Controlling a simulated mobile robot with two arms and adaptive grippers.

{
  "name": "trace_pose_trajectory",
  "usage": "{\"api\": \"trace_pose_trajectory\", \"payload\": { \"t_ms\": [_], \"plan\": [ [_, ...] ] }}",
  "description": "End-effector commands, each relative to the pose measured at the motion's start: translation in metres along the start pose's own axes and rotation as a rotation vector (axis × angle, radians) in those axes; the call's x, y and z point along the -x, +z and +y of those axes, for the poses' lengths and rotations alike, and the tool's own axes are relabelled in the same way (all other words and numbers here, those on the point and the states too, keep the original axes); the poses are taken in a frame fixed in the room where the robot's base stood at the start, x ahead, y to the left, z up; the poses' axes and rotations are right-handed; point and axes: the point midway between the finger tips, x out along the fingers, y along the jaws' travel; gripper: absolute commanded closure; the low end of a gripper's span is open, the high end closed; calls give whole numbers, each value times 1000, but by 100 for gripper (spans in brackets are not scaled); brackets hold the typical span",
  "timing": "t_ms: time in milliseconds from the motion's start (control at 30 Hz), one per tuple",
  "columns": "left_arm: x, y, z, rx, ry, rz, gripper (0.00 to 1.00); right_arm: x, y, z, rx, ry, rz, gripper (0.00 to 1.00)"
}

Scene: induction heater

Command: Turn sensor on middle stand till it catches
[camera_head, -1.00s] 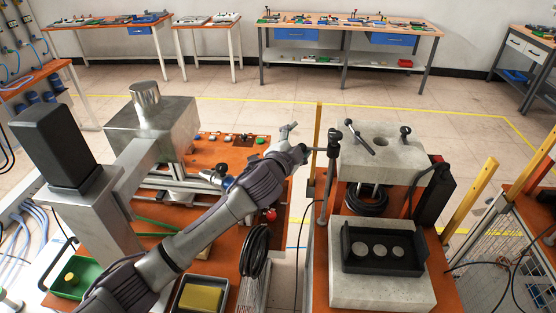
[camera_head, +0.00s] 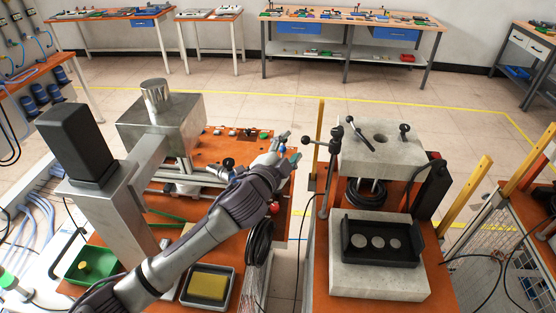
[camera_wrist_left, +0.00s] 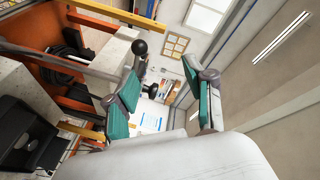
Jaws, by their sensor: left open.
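The middle stand is a thin upright metal post (camera_head: 329,180) on the left side of the right-hand bench. Near its top, a short bar (camera_head: 320,143) points left and ends in a black ball knob (camera_head: 305,141). I cannot tell for sure which part is the sensor. My left gripper (camera_head: 289,149) is open and empty, just left of the knob with a small gap. In the left wrist view its two teal-padded fingers (camera_wrist_left: 165,100) are spread apart. A black ball (camera_wrist_left: 140,47) shows there beyond the left finger.
A grey block with a hole (camera_head: 380,150) and black-knobbed levers stands right of the post. A black tray (camera_head: 379,262) with metal discs is in front. A yellow post (camera_head: 317,145) rises behind. A large grey machine (camera_head: 120,200) stands left of my arm.

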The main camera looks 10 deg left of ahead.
Motion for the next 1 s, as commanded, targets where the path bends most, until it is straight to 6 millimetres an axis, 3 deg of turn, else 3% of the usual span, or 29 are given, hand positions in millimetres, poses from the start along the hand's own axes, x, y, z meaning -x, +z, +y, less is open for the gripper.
{"api": "trace_pose_trajectory", "payload": {
  "t_ms": [700, 1000],
  "plan": [
    [50, 3, 4, 1, 2, -2, 47, 16, 2, 0, 1, 0, -4, 66],
    [57, 4, 5, 0, 1, -2, 47, 16, 2, 0, 0, 0, -5, 66]
  ]
}}
